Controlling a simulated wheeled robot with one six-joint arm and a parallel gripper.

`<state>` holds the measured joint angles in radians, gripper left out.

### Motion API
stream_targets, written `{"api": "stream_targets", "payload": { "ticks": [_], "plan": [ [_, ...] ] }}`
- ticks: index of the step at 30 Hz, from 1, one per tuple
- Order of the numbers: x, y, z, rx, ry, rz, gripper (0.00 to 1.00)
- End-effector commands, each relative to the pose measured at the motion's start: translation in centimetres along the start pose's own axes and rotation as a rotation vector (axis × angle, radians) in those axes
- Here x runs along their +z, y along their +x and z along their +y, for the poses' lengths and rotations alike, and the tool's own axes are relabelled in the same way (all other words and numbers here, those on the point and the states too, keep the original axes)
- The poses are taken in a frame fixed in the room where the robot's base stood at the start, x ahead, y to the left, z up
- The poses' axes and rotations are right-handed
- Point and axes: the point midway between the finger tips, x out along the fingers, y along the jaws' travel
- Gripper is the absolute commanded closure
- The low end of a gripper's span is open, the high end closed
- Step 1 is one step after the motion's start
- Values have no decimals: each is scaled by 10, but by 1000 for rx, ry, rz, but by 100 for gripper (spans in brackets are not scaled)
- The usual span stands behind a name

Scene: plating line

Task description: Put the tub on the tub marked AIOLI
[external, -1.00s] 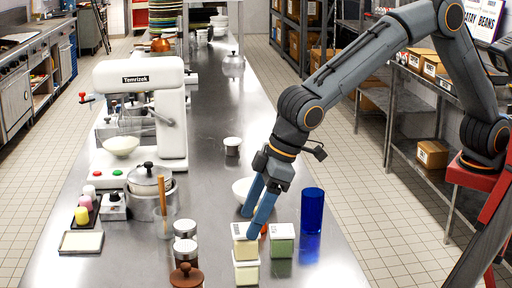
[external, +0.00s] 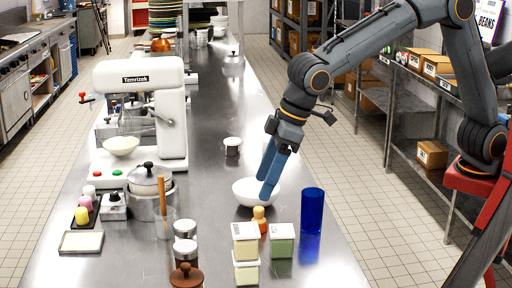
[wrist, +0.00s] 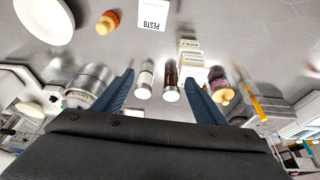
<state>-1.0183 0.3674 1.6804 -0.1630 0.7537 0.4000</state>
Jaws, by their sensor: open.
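A cream tub (external: 245,243) with a white lid sits upright on a second cream tub (external: 246,273) in the external view. The stack (wrist: 190,50) also shows in the wrist view; its label is too small to read surely. A green tub (external: 282,243) stands just right of the stack; its lid reads PESTO in the wrist view (wrist: 152,14). My gripper (external: 265,190) is open and empty, above and behind the stack, in front of the white bowl. In the wrist view my gripper (wrist: 159,78) shows both fingers apart with nothing held.
A white bowl (external: 248,187) and a small orange-and-tan bottle (external: 260,219) stand behind the tubs. A blue cup (external: 312,208) is to the right. Silver-lidded jars (external: 185,249) and a brown-lidded jar (external: 186,277) stand left. The counter's front right is clear.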

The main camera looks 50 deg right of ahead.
Motion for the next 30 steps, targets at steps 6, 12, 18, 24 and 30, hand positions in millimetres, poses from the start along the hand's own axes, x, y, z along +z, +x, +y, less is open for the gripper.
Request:
{"api": "stream_targets", "payload": {
  "ticks": [6, 12, 18, 24, 30],
  "plan": [
    [67, 23, 175, 70, 177, -75, 35],
    [169, 27, 294, 113, 344, -140, 35],
    [290, 20, 366, 142, 517, -197, 35],
    [385, 10, 389, 157, 650, -235, 35],
    [420, 7, 390, 160, 699, -248, 35]
  ]
}}
